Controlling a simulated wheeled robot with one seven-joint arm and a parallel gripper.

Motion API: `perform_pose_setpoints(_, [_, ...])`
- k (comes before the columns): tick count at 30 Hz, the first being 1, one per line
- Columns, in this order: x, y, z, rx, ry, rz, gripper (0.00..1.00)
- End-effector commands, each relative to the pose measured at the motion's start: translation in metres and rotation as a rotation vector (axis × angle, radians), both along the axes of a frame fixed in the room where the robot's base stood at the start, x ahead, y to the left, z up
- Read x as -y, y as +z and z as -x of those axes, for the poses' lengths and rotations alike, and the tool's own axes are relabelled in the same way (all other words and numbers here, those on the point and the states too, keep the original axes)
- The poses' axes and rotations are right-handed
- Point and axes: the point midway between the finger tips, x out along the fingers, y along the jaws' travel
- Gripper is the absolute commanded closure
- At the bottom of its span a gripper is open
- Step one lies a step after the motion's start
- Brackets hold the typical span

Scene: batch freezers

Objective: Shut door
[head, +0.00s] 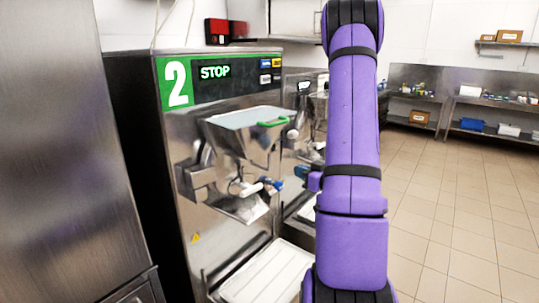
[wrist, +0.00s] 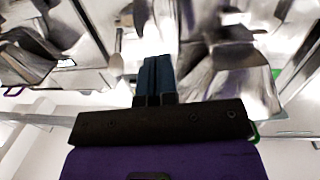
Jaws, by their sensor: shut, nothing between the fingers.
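The batch freezer (head: 215,185), marked with a large 2 and the word STOP, stands left of my arm. Its steel front door (head: 240,145) has a hopper-like top with a green handle (head: 272,122) and a blue-tipped lever (head: 266,185) lower down. I cannot tell whether a gap stands between door and body. My gripper (head: 302,171) shows partly past the left side of my arm, right of the door and apart from the lever in the picture. In the wrist view its blue fingers (wrist: 155,75) are together and empty, in front of blurred steel parts.
A tall steel cabinet (head: 60,150) stands close on the left. A white tray (head: 268,272) lies below the door. More machines stand behind my arm. The tiled floor (head: 450,220) on the right is clear, with steel shelves (head: 460,105) along the back wall.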

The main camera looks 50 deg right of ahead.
Motion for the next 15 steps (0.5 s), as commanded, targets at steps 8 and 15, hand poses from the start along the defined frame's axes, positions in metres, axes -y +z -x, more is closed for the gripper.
perform_pose_setpoints(8, [0.004, 0.008, -0.01, 0.045, -0.011, -0.007, 1.0])
perform_pose_setpoints(15, [0.005, 0.007, -0.052, 0.043, -0.01, -0.006, 1.0])
